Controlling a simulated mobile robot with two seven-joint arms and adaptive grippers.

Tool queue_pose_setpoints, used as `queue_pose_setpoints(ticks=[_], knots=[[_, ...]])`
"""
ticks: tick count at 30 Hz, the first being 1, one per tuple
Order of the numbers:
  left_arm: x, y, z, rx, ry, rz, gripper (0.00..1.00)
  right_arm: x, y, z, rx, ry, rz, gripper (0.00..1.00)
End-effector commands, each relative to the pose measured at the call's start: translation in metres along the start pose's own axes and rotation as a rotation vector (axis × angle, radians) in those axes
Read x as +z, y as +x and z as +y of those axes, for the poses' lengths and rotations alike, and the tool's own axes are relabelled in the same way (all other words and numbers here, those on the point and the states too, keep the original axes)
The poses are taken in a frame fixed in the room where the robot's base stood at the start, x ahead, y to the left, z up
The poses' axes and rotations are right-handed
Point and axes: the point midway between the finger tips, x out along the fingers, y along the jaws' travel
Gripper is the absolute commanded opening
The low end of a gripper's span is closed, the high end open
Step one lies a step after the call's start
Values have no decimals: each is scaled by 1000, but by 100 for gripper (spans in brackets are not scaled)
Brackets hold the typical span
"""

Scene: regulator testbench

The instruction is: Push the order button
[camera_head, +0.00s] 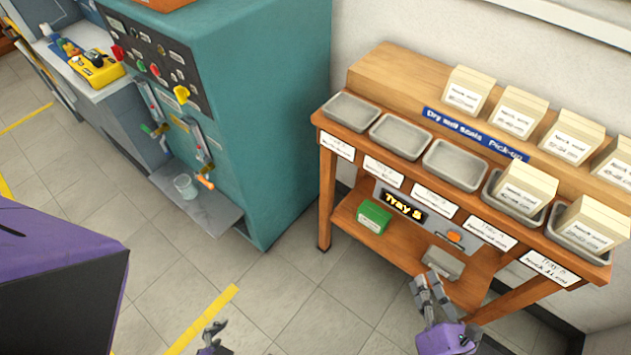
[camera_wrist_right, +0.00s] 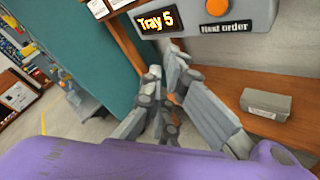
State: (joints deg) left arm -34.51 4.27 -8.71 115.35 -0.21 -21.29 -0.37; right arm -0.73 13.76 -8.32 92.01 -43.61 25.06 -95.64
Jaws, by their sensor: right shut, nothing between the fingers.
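The order button (camera_head: 454,238) is a round orange button on a grey panel under the tray shelf. In the right wrist view the order button (camera_wrist_right: 218,7) is at the top edge, above a "Next order" label. A display (camera_head: 404,207) beside it reads "Tray 5". My right gripper (camera_head: 428,281) is shut and empty, in front of and below the panel, apart from the button. In the wrist view the right gripper's fingertips (camera_wrist_right: 164,62) lie left of and below the button. Part of my left gripper (camera_head: 212,333) shows at the bottom edge, low over the floor.
The wooden rack (camera_head: 325,205) holds metal trays (camera_head: 400,136) and several cream boxes. A green box (camera_head: 374,216) and a grey box (camera_head: 442,262) are on its lower shelf. A teal machine (camera_head: 265,110) stands left of it. Floor in front is clear.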

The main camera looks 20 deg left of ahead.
Motion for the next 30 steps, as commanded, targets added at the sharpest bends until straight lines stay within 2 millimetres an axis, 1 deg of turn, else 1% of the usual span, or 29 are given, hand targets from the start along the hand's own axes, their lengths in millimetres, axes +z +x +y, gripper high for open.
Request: queue_pose_setpoints(ticks=[5, 8, 18, 21, 24, 30], knots=[[-2, 1, 1, 2, 1, 3, 90, 3, 4, -2, 0, 1, -1, 0], [-2, 1, 1, 2, 1, 3, 90, 8, 10, -7, 1, 0, -1, 0], [-1, 2, 1, 2, 1, 1, 90, 32, 44, -32, 0, 1, -1, 0], [3, 3, 1, 3, 2, -5, 90, 36, 51, -38, -1, 1, 1, 0], [5, 4, 1, 3, 3, -8, 90, 40, 56, -42, -1, 2, 0, 0], [6, 4, 1, 3, 3, -9, 90, 44, 61, -45, -1, 3, 0, 0]])
